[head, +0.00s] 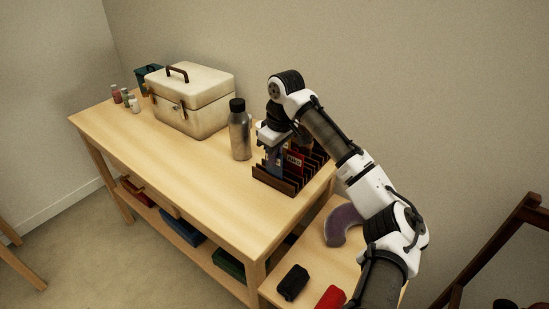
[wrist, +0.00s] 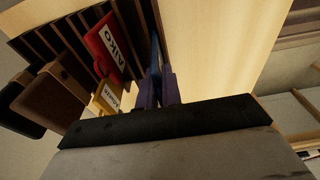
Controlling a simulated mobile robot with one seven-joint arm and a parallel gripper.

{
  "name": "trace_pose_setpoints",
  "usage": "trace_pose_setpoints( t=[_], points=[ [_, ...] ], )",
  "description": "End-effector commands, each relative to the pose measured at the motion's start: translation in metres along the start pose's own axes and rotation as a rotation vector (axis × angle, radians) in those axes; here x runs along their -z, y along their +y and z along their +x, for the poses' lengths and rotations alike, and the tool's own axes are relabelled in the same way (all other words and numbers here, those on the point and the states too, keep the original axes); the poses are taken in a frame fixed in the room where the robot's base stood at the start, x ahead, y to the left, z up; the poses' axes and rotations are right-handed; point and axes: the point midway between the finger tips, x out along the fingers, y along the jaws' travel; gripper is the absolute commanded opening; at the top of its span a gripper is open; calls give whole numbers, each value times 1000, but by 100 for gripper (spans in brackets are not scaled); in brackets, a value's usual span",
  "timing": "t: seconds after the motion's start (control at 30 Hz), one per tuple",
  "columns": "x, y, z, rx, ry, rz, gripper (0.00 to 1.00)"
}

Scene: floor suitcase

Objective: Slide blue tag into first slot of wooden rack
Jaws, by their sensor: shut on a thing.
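The dark wooden rack (head: 274,184) stands on the table's right part; its slot dividers also show in the wrist view (wrist: 38,47). My gripper (head: 272,149) is above the rack's left end, pointing down. It is shut on the blue tag (head: 276,163), which hangs upright at that end. In the wrist view the blue tag shows as a thin blue edge (wrist: 155,60) between the fingers (wrist: 157,88). I cannot tell whether its lower edge is inside a slot or just above. A red tag (head: 295,163) lettered AIKO (wrist: 108,45) stands in the rack beside it.
A yellow tag (wrist: 104,101) and dark brown tags (wrist: 48,96) stand near the red one. A metal bottle (head: 240,136) stands close left of the rack, with a cream case (head: 190,108) beyond. The table's front left is clear. A purple neck pillow (head: 342,224) lies on the lower surface.

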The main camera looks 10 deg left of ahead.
Motion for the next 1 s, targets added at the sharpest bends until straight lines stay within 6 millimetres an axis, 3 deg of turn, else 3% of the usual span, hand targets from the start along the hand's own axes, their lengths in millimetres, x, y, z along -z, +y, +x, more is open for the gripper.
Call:
trace_pose_setpoints(
  t=[0.1,0.4,0.43,0.6,1.0],
  points=[
    [-2,0,11,0,0,-1,0],
    [-2,0,13,0,0,-1,0],
    [-2,0,14,0,0,-1,8],
    [-2,0,13,-1,0,-1,28],
    [-1,0,3,-1,1,-1,28]
  ],
)
